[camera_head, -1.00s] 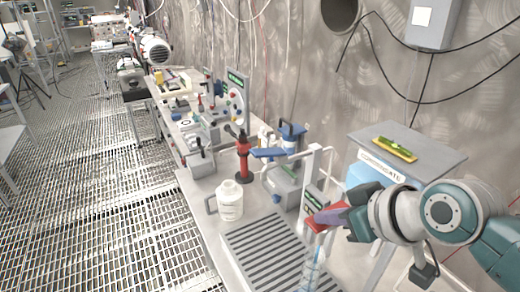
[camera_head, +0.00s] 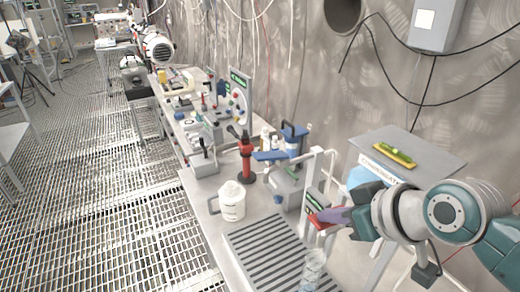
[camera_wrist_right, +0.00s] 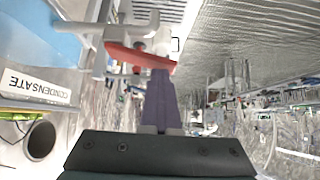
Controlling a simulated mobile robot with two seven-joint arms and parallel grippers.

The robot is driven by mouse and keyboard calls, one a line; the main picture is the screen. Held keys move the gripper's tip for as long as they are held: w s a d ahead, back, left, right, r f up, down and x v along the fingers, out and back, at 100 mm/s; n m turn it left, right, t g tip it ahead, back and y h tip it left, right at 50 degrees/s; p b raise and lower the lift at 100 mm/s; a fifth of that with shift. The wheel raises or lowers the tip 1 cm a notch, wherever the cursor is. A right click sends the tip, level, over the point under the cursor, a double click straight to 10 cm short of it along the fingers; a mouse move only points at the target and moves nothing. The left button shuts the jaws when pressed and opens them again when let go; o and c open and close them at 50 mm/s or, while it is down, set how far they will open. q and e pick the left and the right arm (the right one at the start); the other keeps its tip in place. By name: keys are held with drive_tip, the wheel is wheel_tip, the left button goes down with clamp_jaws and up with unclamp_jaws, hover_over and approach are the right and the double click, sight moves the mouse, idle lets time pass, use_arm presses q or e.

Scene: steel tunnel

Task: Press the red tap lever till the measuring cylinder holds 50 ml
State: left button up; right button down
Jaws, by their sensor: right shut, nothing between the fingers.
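The red tap lever (camera_head: 322,218) is on the white pipe stand at the right end of the bench. It shows large in the right wrist view (camera_wrist_right: 138,57). The clear measuring cylinder (camera_head: 313,268) stands below the tap on the slatted grey drain tray (camera_head: 262,245). Its water level and marks are too small to read. My right gripper (camera_head: 332,215) is shut and empty, with its purple fingertips at the lever. In the right wrist view the fingertips (camera_wrist_right: 160,78) seem to meet the lever's edge; whether they press it, I cannot tell. My left gripper is out of view.
The condensate box (camera_head: 380,160), with a yellow-green item on top, is close to my right arm.

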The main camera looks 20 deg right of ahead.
drive_tip(key=s+d+r+p, duration=0.2)
drive_tip(key=s+r, duration=0.5)
drive_tip(key=r, duration=0.4)
drive_tip(key=shift+d+p, duration=0.35)
drive_tip(key=shift+p, duration=0.45)
drive_tip(key=shift+w, duration=0.1)
